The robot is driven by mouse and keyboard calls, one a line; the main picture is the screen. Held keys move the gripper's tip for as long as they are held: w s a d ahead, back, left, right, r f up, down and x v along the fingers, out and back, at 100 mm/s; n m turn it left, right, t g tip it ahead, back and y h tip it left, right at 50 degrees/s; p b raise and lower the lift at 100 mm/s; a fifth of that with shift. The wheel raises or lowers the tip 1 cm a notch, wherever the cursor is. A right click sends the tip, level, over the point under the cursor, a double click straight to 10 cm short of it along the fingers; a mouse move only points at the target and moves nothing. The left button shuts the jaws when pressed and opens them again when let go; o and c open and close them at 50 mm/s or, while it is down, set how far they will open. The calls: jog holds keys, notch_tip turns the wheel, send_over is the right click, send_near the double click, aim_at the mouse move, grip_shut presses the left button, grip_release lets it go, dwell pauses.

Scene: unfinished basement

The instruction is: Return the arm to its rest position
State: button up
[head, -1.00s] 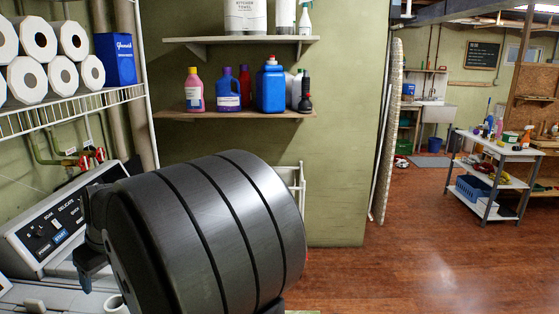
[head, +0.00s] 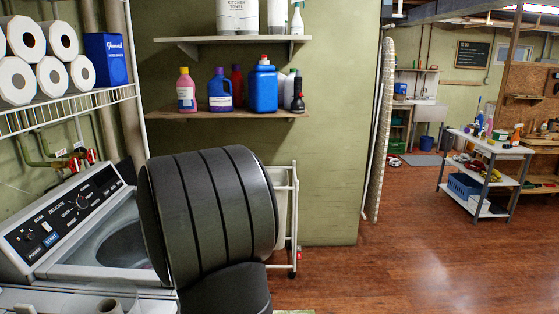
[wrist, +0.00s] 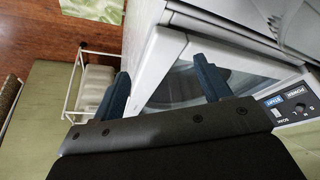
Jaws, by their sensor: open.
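My arm's dark ribbed link (head: 210,210) fills the lower middle of the head view and hides my gripper there. In the wrist view my gripper (wrist: 163,86) shows two blue fingers spread wide apart, with nothing between them. The fingers are over or near the top of a white washing machine (wrist: 150,50), whose glassy lid or opening shows behind them; the exact gap cannot be told. In the head view the washing machine (head: 75,272) stands left of my arm, with its control panel facing up.
A wire shelf (head: 75,107) with paper rolls is above the washer. A wooden shelf (head: 215,114) with bottles is on the wall behind. A white wheeled rack (head: 293,215) stands just right of my arm. Floor (head: 400,270) is open farther right, before a cart (head: 487,150).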

jog(key=w+d+f+m, duration=0.2)
jog(key=d+f, duration=0.3)
jog(key=d, duration=0.3)
jog(key=w+d+f+m+h, duration=0.1)
jog(key=d+f+m, duration=0.1)
jog(key=d+f, duration=0.4)
jog(key=w+d+f+m+h, duration=0.1)
jog(key=d+f, duration=0.4)
jog(key=d, duration=0.6)
jog(key=shift+w+d+f+m+t, duration=0.25)
jog(key=shift+w+m+t, duration=0.15)
jog(key=shift+w+m, duration=0.3)
jog(key=s+d+r+m+g, duration=0.1)
jog(key=s+d+r+m, duration=0.3)
jog(key=s, duration=0.7)
jog(key=s+d+r+m, duration=0.3)
jog(key=s+d+r, duration=0.35)
jog(key=s, duration=0.45)
jog(key=s+a+r+n+t+h, duration=0.1)
jog(key=s+r+h, duration=0.1)
jog(key=s, duration=1.3)
jog(key=shift+s+r+n+h, duration=0.25)
jog(key=shift+r+n+h, duration=0.15)
jog(key=shift+r, duration=0.5)
